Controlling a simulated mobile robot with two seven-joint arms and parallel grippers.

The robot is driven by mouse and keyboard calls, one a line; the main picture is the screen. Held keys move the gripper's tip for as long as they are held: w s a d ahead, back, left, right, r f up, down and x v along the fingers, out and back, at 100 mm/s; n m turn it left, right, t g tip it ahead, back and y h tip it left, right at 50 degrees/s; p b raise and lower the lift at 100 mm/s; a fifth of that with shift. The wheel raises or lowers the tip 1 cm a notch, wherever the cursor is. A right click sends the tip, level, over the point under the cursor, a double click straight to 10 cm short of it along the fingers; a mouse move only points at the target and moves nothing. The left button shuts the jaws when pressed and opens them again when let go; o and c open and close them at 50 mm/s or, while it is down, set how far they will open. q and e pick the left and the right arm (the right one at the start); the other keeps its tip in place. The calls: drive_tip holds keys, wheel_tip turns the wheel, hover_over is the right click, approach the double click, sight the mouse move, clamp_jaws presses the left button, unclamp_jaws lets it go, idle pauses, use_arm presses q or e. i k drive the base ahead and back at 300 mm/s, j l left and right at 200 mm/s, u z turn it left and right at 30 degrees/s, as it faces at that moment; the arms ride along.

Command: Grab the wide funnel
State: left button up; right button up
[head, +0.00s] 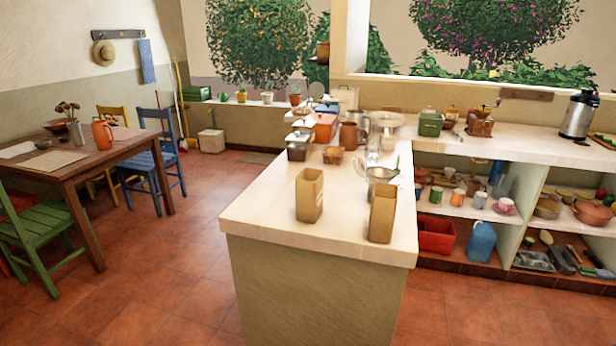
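A silver, wide-mouthed metal piece (377,173) sits on the white-tiled counter (270,217), behind the right one of two tall tan containers. It may be the wide funnel, but it is small and partly overlapped by other things. A pale, wide-rimmed piece (386,119) farther back on the counter also has a flared shape; I cannot tell whether it is a bowl or a funnel. Neither of my grippers is in view.
Tall tan containers stand near the counter's front, one left (309,196) and one right (382,213). A dining table (75,160) with chairs is at left. The tiled floor (170,270) between is clear.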

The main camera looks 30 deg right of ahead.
sight(375, 175)
drive_tip(key=l+u, duration=0.15)
drive_tip(key=u, duration=0.35)
drive_tip(key=l+u, duration=0.2)
drive_tip(key=u, duration=0.25)
drive_tip(key=l+u, duration=0.15)
drive_tip(key=u, duration=0.35)
drive_tip(key=k+l, duration=0.1)
drive_tip(key=l, duration=0.3)
drive_tip(key=k+l, duration=0.15)
drive_tip(key=l, duration=0.25)
drive_tip(key=k+l, duration=0.1)
drive_tip(key=l, duration=0.35)
drive_tip(key=k+l, duration=0.15)
drive_tip(key=l, duration=0.25)
drive_tip(key=k+l, duration=0.1)
drive_tip(key=l, duration=0.3)
